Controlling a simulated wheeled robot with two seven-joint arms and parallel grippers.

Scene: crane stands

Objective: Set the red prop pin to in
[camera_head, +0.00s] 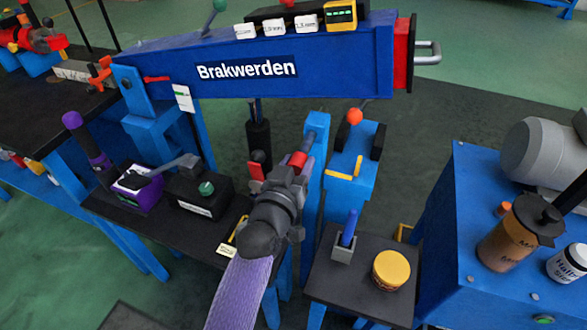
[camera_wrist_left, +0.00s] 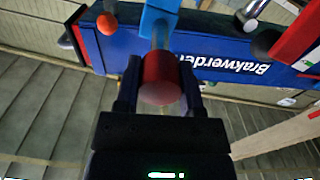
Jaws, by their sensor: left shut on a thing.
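The red prop pin (camera_head: 299,159) has a round red head beside the tall blue post (camera_head: 315,200) under the boom marked Brakwerden (camera_head: 330,60). In the left wrist view the red head (camera_wrist_left: 160,88) sits between the two dark fingers, and a pale shaft runs from it to a blue part (camera_wrist_left: 158,15). My left gripper (camera_head: 298,168) is shut on the pin's head; its wrist hides part of the post and bench. How deep the shaft sits in the post cannot be told. My right gripper is not in view.
A lever with a red grip (camera_head: 257,170) stands close left of my gripper. An orange ball knob (camera_head: 354,116) stands to the right. A small table holds a yellow-lidded jar (camera_head: 391,270) and a blue-handled tool (camera_head: 348,228). Control boxes (camera_head: 198,195) crowd the left bench.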

